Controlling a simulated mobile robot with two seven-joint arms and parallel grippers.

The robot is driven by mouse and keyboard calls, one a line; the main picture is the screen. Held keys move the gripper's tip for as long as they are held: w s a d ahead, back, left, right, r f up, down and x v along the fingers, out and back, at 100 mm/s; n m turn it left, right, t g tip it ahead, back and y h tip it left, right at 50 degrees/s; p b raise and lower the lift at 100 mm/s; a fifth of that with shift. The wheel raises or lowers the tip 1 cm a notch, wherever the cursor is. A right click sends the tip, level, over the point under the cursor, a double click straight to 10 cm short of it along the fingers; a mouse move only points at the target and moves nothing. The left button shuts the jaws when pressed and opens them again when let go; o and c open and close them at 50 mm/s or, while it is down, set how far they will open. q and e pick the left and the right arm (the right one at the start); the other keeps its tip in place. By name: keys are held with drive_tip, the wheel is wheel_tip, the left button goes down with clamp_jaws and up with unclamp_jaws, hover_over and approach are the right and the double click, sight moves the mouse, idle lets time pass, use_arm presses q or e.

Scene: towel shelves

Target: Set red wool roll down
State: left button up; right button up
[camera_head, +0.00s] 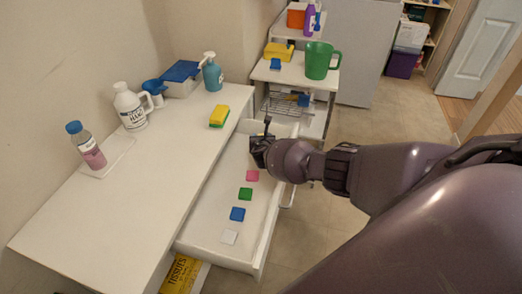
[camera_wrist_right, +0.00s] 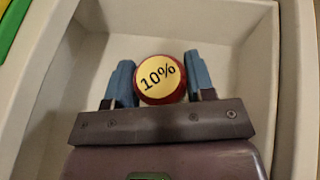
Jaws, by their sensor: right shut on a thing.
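The red wool roll (camera_wrist_right: 160,79) shows in the right wrist view as a round end with a yellow "10%" label and a red rim. My right gripper (camera_wrist_right: 160,82) has its two blue fingers shut on it, one on each side. In the head view my right gripper (camera_head: 262,146) is inside the far part of the open white drawer (camera_head: 212,206), beyond the pink square. The roll is hidden by my gripper there. I cannot tell whether the roll touches the drawer floor. My left gripper is not in view.
A pink square (camera_head: 252,175), a green square (camera_head: 245,194), a blue square (camera_head: 238,214) and a white square (camera_head: 229,237) lie in a row in the drawer. A yellow-green sponge (camera_head: 219,116) and several bottles stand on the white counter (camera_head: 110,205). A green jug (camera_head: 319,61) stands on a cart.

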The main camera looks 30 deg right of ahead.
drive_tip(key=shift+f+b, duration=1.3)
drive_tip(key=shift+f, duration=1.05)
drive_tip(key=shift+r, duration=0.2)
drive_tip(key=shift+f, duration=0.1)
drive_tip(key=o, duration=0.9)
